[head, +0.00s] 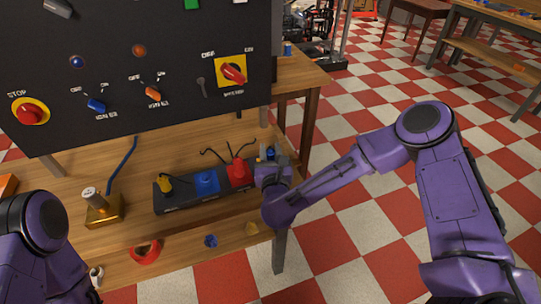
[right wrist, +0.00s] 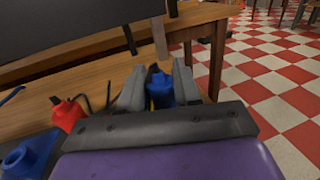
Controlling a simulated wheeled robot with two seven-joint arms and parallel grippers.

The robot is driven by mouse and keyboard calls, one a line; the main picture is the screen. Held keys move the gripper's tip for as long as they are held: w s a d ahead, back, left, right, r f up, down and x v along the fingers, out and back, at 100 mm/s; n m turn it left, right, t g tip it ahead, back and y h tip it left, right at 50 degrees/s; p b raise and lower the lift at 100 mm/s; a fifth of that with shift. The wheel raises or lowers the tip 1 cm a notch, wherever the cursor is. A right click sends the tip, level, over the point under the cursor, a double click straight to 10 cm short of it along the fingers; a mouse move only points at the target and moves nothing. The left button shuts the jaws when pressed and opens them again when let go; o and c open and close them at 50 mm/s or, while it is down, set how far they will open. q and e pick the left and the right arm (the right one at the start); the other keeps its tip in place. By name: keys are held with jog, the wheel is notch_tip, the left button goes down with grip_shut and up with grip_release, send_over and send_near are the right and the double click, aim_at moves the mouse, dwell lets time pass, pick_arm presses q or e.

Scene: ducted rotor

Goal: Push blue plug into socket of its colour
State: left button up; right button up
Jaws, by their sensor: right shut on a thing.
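The blue plug (right wrist: 160,90) is between the two fingers of my right gripper (right wrist: 158,80), which is shut on it. In the head view the right gripper (head: 271,165) is just right of the dark socket strip (head: 178,204), above the table, and mostly hides the plug (head: 270,153). The blue socket (head: 207,182) is in the middle of the strip and looks empty; it also shows at the lower left of the right wrist view (right wrist: 32,155). My left gripper is out of view.
A black switch panel (head: 130,80) overhangs the back of the wooden table (head: 185,245). A brass block (head: 103,212) stands left of the strip.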

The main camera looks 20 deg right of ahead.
aim_at(272, 153)
jog(key=shift+r, duration=0.15)
jog(key=r, duration=0.3)
jog(key=shift+s+d+r+b, duration=0.1)
jog(key=shift+s+r+b, duration=0.2)
jog(key=shift+s+r, duration=0.05)
jog(key=s+d+r+p, duration=0.4)
jog(key=s+r+p, duration=0.5)
jog(key=s+p, duration=0.2)
jog(key=shift+s+d, duration=0.35)
jog(key=shift+s, duration=0.4)
jog(key=shift+f, duration=0.1)
